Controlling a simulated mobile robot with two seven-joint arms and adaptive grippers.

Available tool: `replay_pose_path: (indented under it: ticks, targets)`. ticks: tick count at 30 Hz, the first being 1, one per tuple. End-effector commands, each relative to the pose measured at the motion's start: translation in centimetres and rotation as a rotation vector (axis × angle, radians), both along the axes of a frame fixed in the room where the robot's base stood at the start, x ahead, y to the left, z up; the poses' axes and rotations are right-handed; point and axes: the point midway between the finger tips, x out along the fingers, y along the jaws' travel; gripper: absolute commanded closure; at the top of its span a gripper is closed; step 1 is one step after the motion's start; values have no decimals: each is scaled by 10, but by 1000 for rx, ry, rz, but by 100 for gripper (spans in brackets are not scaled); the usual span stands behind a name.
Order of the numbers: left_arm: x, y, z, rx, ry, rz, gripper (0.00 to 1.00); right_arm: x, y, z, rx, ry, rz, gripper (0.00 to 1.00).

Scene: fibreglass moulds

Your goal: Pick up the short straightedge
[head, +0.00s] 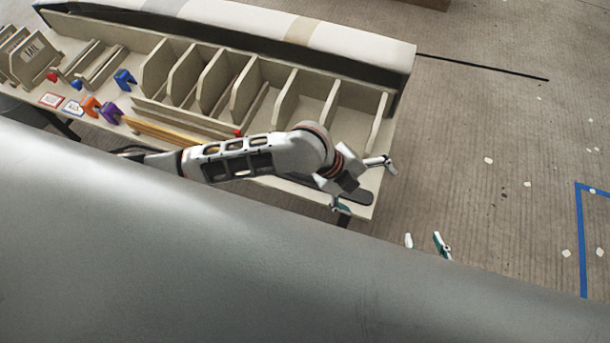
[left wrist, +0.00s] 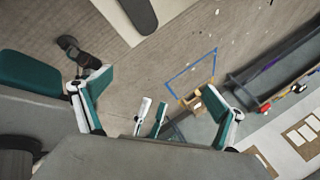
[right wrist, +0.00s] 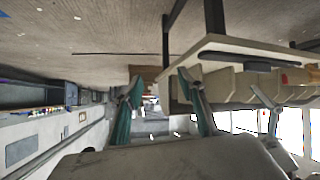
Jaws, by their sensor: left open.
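Thin yellow-brown strips (head: 168,131) lie along the front of the bench in the head view; I cannot tell whether the short straightedge is among them. A dark bar with rounded ends (head: 352,197) lies at the bench's front right corner, and it also shows in the left wrist view (left wrist: 141,14) and right wrist view (right wrist: 247,60). My left gripper (head: 364,184) is open and empty over that corner, its arm crossing above the bench and hiding part of it. My right gripper (head: 425,242) is open and empty, off the bench, lower right; it also shows in the right wrist view (right wrist: 159,91).
The bench (head: 365,208) has upright dividers (head: 248,88) and a white roll (head: 330,38) behind. Purple (head: 111,112), orange (head: 91,105) and blue (head: 124,79) pieces sit at left. A grey surface (head: 200,260) fills the foreground. Floor at right is mostly clear, with blue tape (head: 581,235).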

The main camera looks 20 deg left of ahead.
Motion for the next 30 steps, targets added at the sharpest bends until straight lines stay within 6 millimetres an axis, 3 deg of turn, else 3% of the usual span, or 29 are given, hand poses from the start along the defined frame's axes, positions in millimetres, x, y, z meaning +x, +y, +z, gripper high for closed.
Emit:
replay_pose_path:
  ticks: [6, 12, 15, 20, 30]
  targets:
    - [18, 67, -31, 327, -89, -402, 4, -8, 1, -18, -5, 17, 4, 60]
    - [39, 140, -38, 559, -97, -675, 4, -14, 1, -31, -12, 35, 4, 60]
    - [47, 166, -37, 627, -87, -755, 4, -14, 0, -33, -16, 38, 4, 60]
    - [52, 185, -37, 673, -76, -815, 4, -13, -1, -32, -17, 34, 4, 60]
    - [52, 185, -66, 674, -75, -819, 4, -16, -3, -43, -25, 45, 6, 60]
